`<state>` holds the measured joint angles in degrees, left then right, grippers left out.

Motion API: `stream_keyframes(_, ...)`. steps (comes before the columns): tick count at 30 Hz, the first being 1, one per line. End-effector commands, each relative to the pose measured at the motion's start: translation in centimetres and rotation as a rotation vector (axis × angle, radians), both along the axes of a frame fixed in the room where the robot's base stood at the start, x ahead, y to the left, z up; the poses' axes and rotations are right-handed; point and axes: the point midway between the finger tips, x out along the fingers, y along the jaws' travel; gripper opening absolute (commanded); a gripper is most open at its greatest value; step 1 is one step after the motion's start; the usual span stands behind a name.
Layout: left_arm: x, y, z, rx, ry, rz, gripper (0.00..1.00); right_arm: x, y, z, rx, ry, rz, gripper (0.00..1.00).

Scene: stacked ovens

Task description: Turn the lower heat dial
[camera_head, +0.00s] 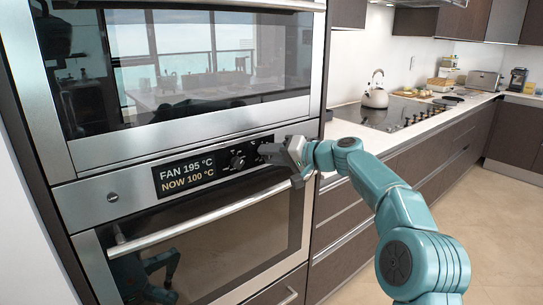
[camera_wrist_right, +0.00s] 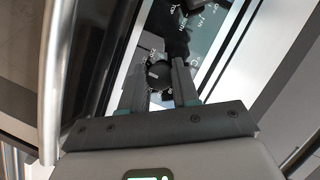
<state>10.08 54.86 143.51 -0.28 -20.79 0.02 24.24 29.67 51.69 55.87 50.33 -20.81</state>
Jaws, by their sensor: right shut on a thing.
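The lower oven's control panel (camera_head: 213,170) has a display reading FAN 195 °C, NOW 100 °C. A black dial (camera_head: 238,161) with marks around it is right of the display and is free. My right gripper (camera_head: 268,152) is at the panel's right end and hides most of what it holds there. In the right wrist view, a round black dial (camera_wrist_right: 158,74) with a light pointer line and small marks around it sits between the two fingers, which are shut on it. I take it for the heat dial. My left gripper is not in view.
An upper oven (camera_head: 200,115) is just above the panel. The lower oven's long bar handle (camera_head: 200,217) runs below it, near my right gripper. A counter with a hob and kettle (camera_head: 375,97) is to the right. The floor (camera_head: 500,215) at right is clear.

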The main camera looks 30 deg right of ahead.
Motion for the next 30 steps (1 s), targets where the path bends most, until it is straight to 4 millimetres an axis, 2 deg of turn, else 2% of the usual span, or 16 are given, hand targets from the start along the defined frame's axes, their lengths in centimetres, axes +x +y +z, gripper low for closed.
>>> stream_keyframes(10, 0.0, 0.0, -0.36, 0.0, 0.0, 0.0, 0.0, 0.03, -0.03, -0.11, 0.139, 0.01, 0.0, 0.0)
stream_keyframes(27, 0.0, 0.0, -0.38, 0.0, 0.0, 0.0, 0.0, 0.03, -0.02, -0.08, 0.165, 0.013, 0.0, 0.0)
stream_keyframes(28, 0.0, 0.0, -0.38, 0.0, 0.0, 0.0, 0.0, 0.03, -0.02, -0.07, 0.165, 0.013, 0.0, 0.4)
stream_keyframes(30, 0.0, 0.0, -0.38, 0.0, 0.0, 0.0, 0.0, 0.03, -0.02, -0.07, 0.165, 0.014, 0.001, 0.56)
